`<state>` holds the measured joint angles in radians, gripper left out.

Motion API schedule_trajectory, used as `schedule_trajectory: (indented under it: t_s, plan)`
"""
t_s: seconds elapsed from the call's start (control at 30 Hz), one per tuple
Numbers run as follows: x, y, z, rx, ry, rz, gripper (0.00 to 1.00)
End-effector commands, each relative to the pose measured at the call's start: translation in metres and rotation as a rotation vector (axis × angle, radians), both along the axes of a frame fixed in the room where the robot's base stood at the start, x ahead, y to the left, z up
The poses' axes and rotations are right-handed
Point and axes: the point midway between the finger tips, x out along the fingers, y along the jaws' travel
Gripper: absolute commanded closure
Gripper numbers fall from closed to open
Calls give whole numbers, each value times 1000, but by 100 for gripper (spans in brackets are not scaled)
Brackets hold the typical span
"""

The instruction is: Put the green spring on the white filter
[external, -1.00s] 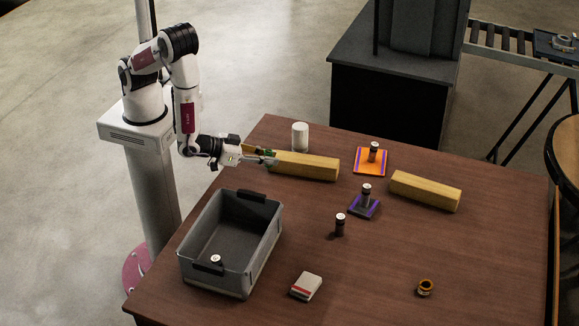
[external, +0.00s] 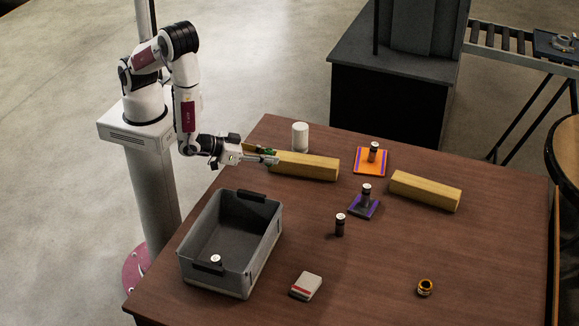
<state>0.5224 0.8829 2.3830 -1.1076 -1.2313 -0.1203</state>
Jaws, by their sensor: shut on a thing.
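The white filter (external: 300,137) is a short white cylinder standing upright near the table's back left edge. My gripper (external: 266,155) is to the left of it and a little nearer the camera, apart from it. It is shut on the green spring (external: 260,152), a small green piece that shows between the fingers. The fingers hide part of the spring, and its exact tilt is hard to tell.
A yellow wooden block (external: 308,167) lies just right of my gripper, in front of the filter. A grey bin (external: 213,279) stands front left. Dark cylinders stand on an orange pad (external: 359,165), a purple pad (external: 370,210) and the table.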

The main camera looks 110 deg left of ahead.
Motion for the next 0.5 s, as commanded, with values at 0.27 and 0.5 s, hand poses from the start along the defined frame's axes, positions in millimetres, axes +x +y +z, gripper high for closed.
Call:
schedule_trajectory:
  t_s: [0.27, 0.5]
  plan:
    - [5, 28, 9, -2, -3, 64, 100]
    - [16, 75, 32, -4, -5, 184, 100]
